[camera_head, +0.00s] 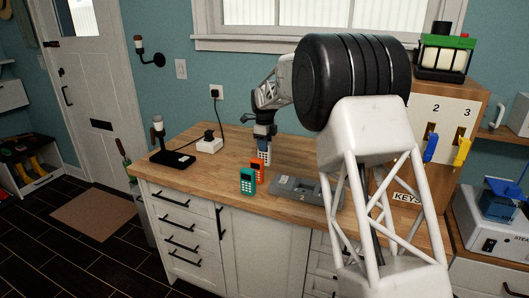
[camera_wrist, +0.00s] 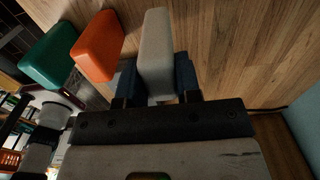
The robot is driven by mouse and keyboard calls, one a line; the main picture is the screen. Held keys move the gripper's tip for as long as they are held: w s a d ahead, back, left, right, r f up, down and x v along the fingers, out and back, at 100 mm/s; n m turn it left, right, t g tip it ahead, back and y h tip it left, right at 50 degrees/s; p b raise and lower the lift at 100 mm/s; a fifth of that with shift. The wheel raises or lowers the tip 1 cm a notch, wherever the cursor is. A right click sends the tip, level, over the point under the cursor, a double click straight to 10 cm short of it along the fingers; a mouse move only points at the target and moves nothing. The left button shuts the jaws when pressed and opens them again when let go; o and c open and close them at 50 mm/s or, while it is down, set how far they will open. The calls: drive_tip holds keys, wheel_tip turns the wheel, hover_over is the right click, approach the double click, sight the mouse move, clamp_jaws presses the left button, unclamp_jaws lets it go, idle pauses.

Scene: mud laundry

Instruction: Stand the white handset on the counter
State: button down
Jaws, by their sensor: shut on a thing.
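The white handset (camera_head: 264,156) is upright in my gripper (camera_head: 263,138), above or on the wooden counter (camera_head: 215,170). Its keypad side faces the head camera. Its lower end is partly hidden behind the orange handset, so I cannot tell whether it touches the counter. In the wrist view the white handset (camera_wrist: 155,50) sits between the two dark fingers of my gripper (camera_wrist: 155,82), which are shut on it.
An orange handset (camera_head: 257,170) and a teal handset (camera_head: 248,182) stand upright close in front. A grey dock marked 2 (camera_head: 300,192) lies to their right. A black stand (camera_head: 172,158) and a white plug box (camera_head: 209,144) are at left. Free counter lies between.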

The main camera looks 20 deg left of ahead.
drive_tip(key=shift+f, duration=1.65)
drive_tip(key=shift+f, duration=0.1)
drive_tip(key=c, duration=0.8)
unclamp_jaws()
wheel_tip(320, 180, up, 12)
drive_tip(key=shift+r, duration=0.1)
drive_tip(key=shift+d, duration=0.1)
